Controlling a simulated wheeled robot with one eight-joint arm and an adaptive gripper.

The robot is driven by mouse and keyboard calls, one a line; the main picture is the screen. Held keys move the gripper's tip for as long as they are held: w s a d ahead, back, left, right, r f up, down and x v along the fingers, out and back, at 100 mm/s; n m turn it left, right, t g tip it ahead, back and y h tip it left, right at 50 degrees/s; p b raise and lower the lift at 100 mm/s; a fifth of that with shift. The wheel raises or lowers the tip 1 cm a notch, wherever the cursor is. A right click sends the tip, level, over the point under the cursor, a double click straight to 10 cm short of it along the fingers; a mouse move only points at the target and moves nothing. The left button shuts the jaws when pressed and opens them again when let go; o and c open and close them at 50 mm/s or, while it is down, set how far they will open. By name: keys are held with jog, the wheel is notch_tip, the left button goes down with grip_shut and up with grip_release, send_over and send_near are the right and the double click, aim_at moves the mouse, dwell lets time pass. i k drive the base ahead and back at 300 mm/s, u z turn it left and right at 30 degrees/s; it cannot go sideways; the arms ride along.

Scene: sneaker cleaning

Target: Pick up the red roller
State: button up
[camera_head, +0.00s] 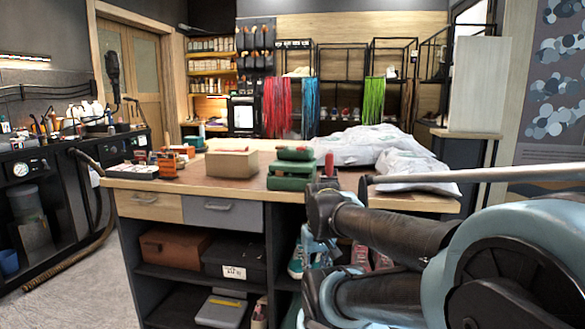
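A small red upright cylinder (329,165), which looks like the red roller, shows at the workbench top (210,185), just right of the green boxes. Its lower part is hidden behind a dark joint of my arm. My arm comes in from the right, and its joint and links cover the bench's front right part. I cannot make out my gripper's fingers in this view, so its place relative to the red cylinder does not show.
Green boxes (290,177), a cardboard box (231,163) and small orange items (167,163) stand on the bench. White plastic bags (380,150) lie at its back right. Shelves below hold a brown box (174,245) and a black case (232,256). The floor at left is partly clear.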

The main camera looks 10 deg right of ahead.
aim_at(329, 159)
jog(key=z, duration=0.55)
jog(key=k, duration=1.4)
jog(key=u, duration=0.95)
jog(key=i, duration=1)
